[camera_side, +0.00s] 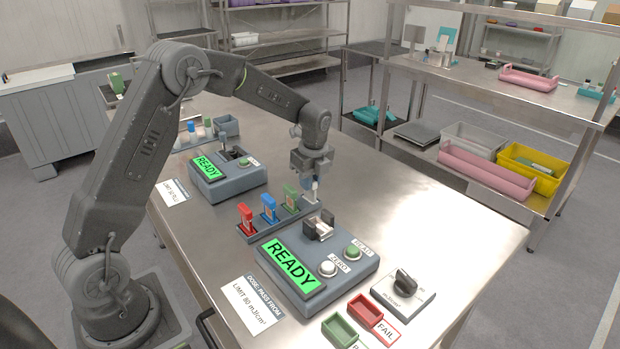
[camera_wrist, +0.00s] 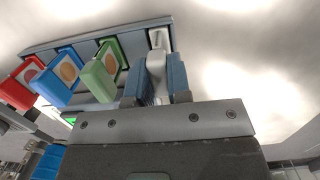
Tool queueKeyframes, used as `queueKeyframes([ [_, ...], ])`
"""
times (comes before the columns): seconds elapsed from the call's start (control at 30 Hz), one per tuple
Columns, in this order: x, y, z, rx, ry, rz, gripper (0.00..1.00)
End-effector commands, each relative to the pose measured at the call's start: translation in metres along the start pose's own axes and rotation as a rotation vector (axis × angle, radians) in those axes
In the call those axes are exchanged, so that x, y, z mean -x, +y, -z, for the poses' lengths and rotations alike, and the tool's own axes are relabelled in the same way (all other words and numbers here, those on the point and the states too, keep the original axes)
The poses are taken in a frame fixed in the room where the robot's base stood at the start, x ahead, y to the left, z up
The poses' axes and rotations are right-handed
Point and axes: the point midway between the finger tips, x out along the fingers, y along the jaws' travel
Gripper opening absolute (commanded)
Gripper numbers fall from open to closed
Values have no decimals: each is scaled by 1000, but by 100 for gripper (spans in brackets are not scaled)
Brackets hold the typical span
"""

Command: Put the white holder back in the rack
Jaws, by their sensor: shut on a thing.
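My gripper (camera_side: 314,182) points down over the far right end of the grey rack (camera_side: 250,236). In the wrist view its two blue-grey fingers (camera_wrist: 162,82) are shut on the white holder (camera_wrist: 156,62). The white holder lines up with the end place of the rack, beside the green holder (camera_side: 291,198). I cannot tell how deep it sits there. The blue holder (camera_side: 268,207) and the red holder (camera_side: 246,217) stand upright in the same rack, which also shows in the wrist view (camera_wrist: 90,42).
A reader with a green READY screen (camera_side: 290,264) and buttons stands just in front of the rack; a second reader (camera_side: 226,180) stands behind it. A dial box (camera_side: 403,292) and small green and red trays lie front right. The table's right side is clear.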

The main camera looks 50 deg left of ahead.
Motion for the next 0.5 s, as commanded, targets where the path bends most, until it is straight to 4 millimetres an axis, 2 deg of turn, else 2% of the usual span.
queueKeyframes([
  [0.13,0,0,0,0,0,0,0],
  [0.17,0,0,0,0,0,0,19],
  [0.4,0,0,0,0,0,0,42],
  [0.5,0,0,0,0,0,0,48],
])
